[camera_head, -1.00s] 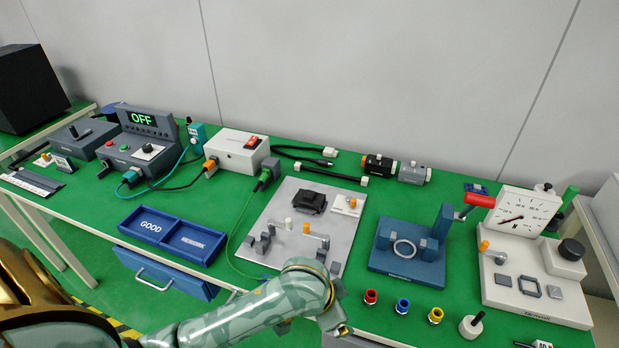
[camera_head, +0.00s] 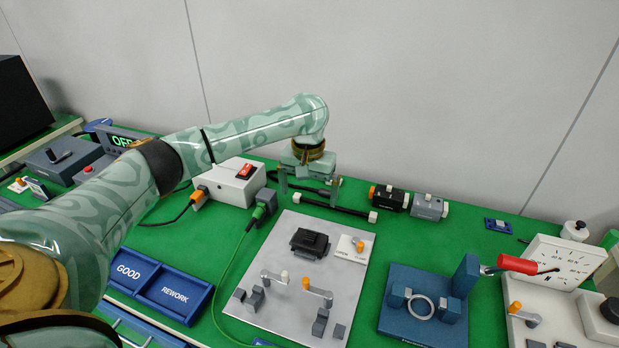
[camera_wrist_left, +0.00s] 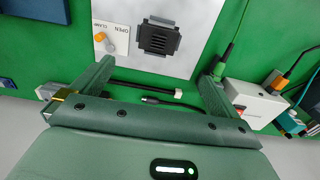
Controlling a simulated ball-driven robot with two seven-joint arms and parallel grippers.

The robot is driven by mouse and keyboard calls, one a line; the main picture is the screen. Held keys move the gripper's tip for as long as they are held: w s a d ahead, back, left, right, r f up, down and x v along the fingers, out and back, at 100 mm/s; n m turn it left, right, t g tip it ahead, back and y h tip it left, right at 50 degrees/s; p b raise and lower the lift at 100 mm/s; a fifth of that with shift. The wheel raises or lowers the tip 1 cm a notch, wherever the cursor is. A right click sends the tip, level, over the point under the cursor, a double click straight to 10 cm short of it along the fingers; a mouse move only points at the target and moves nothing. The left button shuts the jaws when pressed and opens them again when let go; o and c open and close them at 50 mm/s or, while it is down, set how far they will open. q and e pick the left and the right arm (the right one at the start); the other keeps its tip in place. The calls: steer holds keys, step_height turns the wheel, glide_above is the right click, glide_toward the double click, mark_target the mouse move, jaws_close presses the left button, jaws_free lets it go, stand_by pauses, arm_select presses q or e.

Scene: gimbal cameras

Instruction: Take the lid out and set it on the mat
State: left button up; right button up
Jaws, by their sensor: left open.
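My left gripper (camera_head: 309,187) is open and empty, above the back of the green table top, behind the grey plate (camera_head: 345,280). In the left wrist view its two fingers (camera_wrist_left: 158,75) stand wide apart. A black ribbed part (camera_head: 309,242), perhaps the lid, sits on the grey plate; it also shows in the left wrist view (camera_wrist_left: 158,38), beyond the fingertips. The part and the gripper are apart. A small white plate marked OPEN and CLAMP with an orange knob (camera_head: 360,246) is beside it. I cannot tell which surface is the mat. My right gripper is out of view.
A black rod with white ends (camera_head: 335,207) lies under the gripper. A white box with a red switch (camera_head: 238,181) is left of it. Two lever clamps (camera_head: 318,291) stand at the plate's front. A blue fixture (camera_head: 425,305) is to the right.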

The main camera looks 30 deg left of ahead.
arm_select(q)
steer(key=b, duration=0.3)
glide_above(308, 238)
step_height(308, 238, down, 5)
step_height(308, 238, down, 10)
steer(key=b, duration=0.5)
steer(key=shift+f+b, duration=0.45)
steer(key=shift+f, duration=0.05)
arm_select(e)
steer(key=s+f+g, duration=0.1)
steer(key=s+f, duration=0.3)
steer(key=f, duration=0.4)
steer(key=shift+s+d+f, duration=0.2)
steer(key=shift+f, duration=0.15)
arm_select(q)
steer(key=c, duration=0.9)
steer(key=shift+r, duration=0.1)
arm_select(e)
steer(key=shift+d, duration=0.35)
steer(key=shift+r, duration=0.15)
